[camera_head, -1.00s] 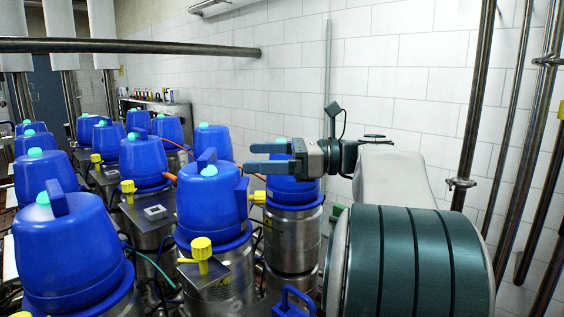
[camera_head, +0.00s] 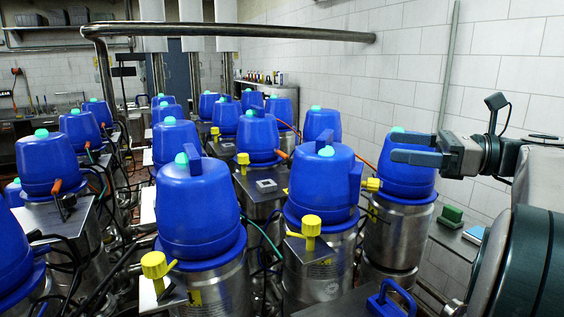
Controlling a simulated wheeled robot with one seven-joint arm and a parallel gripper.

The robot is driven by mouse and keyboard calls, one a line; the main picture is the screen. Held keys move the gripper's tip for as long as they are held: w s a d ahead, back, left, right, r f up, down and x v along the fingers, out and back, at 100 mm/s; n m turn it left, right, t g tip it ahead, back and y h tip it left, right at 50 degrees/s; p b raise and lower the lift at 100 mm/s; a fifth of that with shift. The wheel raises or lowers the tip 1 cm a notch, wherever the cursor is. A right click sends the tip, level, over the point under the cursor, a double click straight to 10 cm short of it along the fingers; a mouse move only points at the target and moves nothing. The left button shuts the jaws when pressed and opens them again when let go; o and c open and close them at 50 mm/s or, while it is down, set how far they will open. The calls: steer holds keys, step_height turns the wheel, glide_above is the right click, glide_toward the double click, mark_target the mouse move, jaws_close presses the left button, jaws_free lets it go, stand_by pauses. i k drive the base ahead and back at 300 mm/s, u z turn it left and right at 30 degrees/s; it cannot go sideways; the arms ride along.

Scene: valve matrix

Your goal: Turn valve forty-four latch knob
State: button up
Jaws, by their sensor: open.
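Several steel valve units stand in rows, each with a blue cap and a teal button on top. Yellow latch knobs show on a few: one at front left (camera_head: 155,264), one at front centre (camera_head: 311,226), one farther back (camera_head: 243,159) and one at right (camera_head: 372,184). No numbers are readable, so I cannot tell which is valve forty-four. My gripper (camera_head: 393,146) is at the right, open and empty, its two blue fingers pointing left. It overlaps the rightmost blue cap (camera_head: 408,183) in the picture; I cannot tell whether it touches. It is apart from the front knobs.
A steel pipe (camera_head: 230,31) crosses above the rows. A white tiled wall (camera_head: 400,75) closes the right side. A green block (camera_head: 452,214) and a blue handle (camera_head: 391,298) are at lower right. Hoses and cables run between the close-set units.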

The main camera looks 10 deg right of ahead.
mark_target(311, 224)
steer(key=k, duration=1)
